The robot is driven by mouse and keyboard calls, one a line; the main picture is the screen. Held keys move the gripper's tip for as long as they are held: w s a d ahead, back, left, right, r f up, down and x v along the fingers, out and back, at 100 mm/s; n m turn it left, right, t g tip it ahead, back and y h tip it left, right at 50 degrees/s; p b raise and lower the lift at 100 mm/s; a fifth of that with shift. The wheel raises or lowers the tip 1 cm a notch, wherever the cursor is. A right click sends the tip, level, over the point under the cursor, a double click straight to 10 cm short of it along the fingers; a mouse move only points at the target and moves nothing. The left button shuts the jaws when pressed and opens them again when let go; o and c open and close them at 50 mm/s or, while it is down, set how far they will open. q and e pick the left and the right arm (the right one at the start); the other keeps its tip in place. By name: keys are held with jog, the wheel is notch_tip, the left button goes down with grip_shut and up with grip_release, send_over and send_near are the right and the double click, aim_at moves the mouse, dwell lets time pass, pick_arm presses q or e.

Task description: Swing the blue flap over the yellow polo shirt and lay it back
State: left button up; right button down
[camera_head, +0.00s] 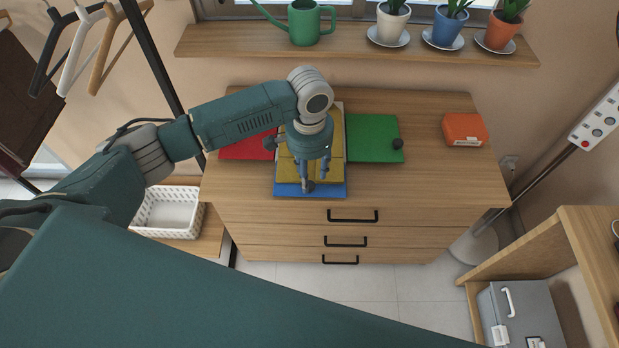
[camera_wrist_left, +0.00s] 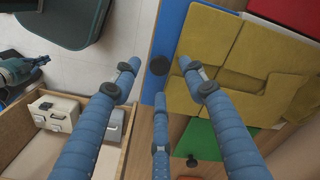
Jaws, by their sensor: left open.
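The blue flap (camera_head: 330,191) lies flat at the front of the folding board, near the dresser's front edge; it also shows in the left wrist view (camera_wrist_left: 166,28). Its black knob (camera_wrist_left: 159,65) sits between my fingers there. The yellow polo shirt (camera_head: 289,172) lies folded on the board's middle, behind the blue flap; it fills the right of the wrist view (camera_wrist_left: 215,50). My left gripper (camera_head: 316,180) is open, pointing down over the blue flap, its fingers spread around the knob (camera_wrist_left: 157,77). Contact with the knob cannot be told. My right gripper is out of view.
The red flap (camera_head: 240,148) and green flap (camera_head: 374,138) lie flat on either side, each with a black knob. A white basket (camera_head: 168,213) stands low left. The dresser top (camera_head: 430,180) is clear at front right.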

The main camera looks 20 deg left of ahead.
aim_at(310, 176)
pick_arm(q)
jog(key=shift+f, duration=1.75)
grip_shut()
